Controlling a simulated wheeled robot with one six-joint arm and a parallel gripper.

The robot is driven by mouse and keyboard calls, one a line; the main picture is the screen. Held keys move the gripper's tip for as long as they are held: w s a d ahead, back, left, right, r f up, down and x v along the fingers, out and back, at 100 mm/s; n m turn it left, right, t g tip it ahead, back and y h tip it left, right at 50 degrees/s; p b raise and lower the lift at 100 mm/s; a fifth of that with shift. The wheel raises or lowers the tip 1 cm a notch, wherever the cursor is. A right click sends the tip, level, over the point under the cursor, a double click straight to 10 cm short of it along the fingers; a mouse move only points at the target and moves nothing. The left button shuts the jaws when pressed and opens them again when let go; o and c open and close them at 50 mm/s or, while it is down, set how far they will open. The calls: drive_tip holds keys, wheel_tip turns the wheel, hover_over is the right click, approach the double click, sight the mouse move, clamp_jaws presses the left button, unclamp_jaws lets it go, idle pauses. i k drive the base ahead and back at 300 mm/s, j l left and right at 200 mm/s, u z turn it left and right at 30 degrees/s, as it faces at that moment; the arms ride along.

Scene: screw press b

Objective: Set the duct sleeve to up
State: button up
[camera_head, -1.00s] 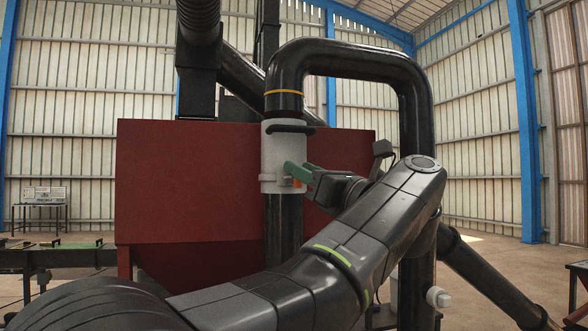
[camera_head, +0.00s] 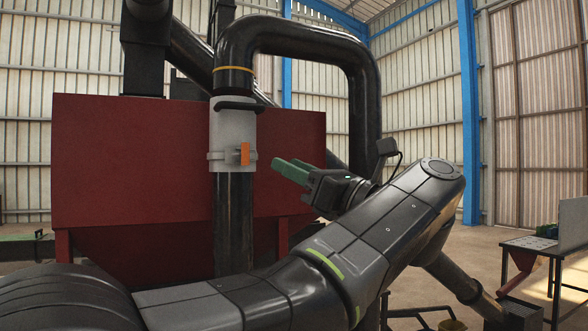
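The duct sleeve (camera_head: 228,128) is a pale grey cylinder around the vertical black pipe, left of centre. A dark bar handle (camera_head: 238,104) crosses its upper part, and a clamp band with an upright orange latch (camera_head: 245,154) is near its lower end. A short length of bare pipe shows between the sleeve's top and a yellow ring (camera_head: 233,69). My gripper (camera_head: 275,165), with green fingers, is to the right of the latch and appears apart from it. Its fingers look close together from this side, and any gap between them cannot be made out. It holds nothing visible.
A dark red hopper (camera_head: 130,150) stands behind the sleeve. The black pipe (camera_head: 310,45) bends over and comes down on the right, behind my arm. A table (camera_head: 535,245) with a grey panel is at the right. Open floor lies between.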

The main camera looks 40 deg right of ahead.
sight(233, 119)
drive_tip(key=z, duration=1.25)
